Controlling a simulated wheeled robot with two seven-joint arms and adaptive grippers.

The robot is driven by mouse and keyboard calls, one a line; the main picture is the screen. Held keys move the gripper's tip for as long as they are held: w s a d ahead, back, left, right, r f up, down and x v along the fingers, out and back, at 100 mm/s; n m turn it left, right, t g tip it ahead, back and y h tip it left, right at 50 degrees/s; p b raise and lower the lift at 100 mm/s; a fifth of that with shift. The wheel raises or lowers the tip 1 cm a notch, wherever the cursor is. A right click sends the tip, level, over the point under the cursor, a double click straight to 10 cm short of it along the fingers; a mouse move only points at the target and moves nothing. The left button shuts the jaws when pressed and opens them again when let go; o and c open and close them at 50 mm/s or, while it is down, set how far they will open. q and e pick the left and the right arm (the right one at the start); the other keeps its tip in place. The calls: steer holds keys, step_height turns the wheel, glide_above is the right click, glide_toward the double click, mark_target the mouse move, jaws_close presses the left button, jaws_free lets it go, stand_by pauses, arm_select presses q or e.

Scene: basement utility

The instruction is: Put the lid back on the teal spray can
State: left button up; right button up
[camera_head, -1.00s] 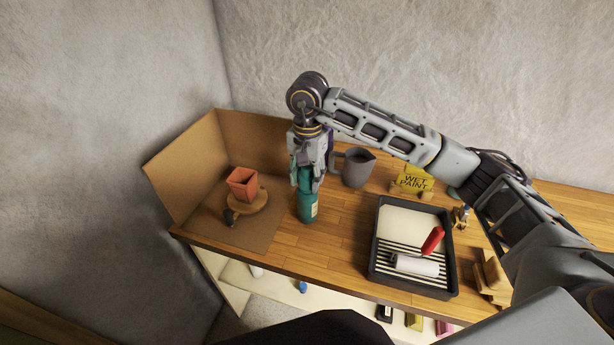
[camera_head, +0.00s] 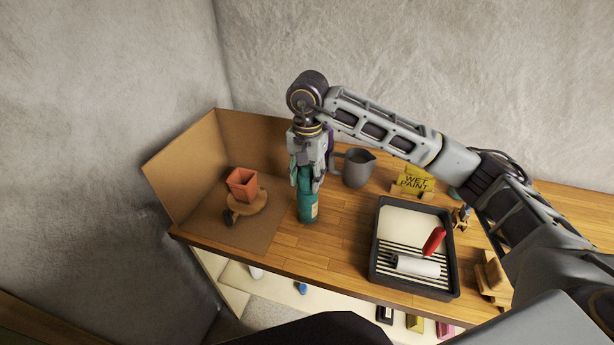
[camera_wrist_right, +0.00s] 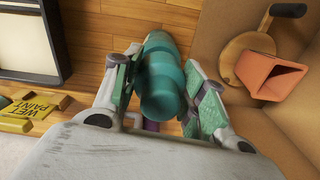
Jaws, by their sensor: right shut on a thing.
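The teal spray can (camera_head: 308,210) stands upright on the wooden bench, with a pale label on its side. My right gripper (camera_head: 307,182) points down over its top and is shut on the teal lid (camera_wrist_right: 162,103). In the right wrist view, the can (camera_wrist_right: 160,42) lies in line beyond the lid, between the fingers of my right gripper (camera_wrist_right: 165,92). The lid and the can's top meet or nearly meet; I cannot tell whether the lid is seated. The fingers hide most of the lid in the head view. My left gripper is not in view.
A cardboard backdrop (camera_head: 180,165) with an orange pot (camera_head: 243,184) on a round wooden stand (camera_head: 247,205) is at left. A grey jug (camera_head: 358,168) stands behind right, near a yellow wet paint sign (camera_head: 414,182). A black paint tray (camera_head: 373,250) is at right. Bare bench lies between can and tray.

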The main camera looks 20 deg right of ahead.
mark_target(307, 167)
steer(key=shift+f+b, duration=0.15)
steer(key=shift+b, duration=0.6)
stand_by(1.3)
stand_by(0.4)
steer(key=o, duration=0.8)
steer(key=o, duration=0.5)
steer(key=shift+r+p, duration=1.35)
steer(key=shift+r, duration=2.15)
